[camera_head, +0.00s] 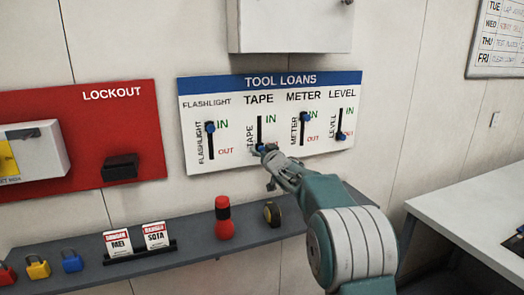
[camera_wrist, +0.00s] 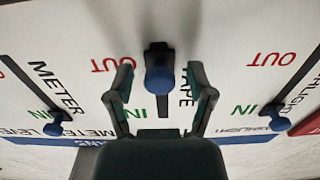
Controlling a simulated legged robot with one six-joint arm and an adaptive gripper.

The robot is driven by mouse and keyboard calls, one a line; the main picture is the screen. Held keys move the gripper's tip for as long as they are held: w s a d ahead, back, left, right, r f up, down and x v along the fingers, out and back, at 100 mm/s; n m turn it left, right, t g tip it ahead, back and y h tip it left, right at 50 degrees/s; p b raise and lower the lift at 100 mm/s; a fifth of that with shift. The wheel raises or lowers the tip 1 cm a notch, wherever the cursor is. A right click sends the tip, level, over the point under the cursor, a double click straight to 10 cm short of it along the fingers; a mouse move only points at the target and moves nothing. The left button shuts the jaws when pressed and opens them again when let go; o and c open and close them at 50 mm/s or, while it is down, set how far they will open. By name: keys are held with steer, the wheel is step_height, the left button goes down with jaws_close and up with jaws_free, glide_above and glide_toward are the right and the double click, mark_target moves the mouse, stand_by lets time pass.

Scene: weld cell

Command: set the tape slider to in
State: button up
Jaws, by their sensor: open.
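The tool loans board (camera_head: 194,164) hangs on the wall with a blue header and several vertical sliders. The tape slider's blue knob (camera_head: 261,148) is at the low end of its black slot, by the out end; the gripper partly covers that area. In the wrist view, which looks upside down, the tape knob (camera_wrist: 159,79) is at the OUT end of its slot. My gripper (camera_head: 267,156) is at the board by this knob. In the wrist view my gripper (camera_wrist: 161,70) is open, one finger on each side of the knob, with visible gaps.
The flashlight knob (camera_head: 210,127) and meter knob (camera_head: 306,115) are up at IN. The level knob (camera_head: 341,137) is down at OUT. Below are a grey shelf (camera_head: 205,243) and a red flashlight (camera_head: 223,217). A white cabinet (camera_head: 289,25) is above.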

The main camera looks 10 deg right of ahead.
mark_target(259, 119)
jaws_close()
steer(key=shift+r, duration=4.75)
jaws_free()
steer(key=s+d, duration=0.2)
steer(key=s, duration=0.9)
steer(key=shift+s, duration=0.35)
steer(key=shift+d+f, duration=0.1)
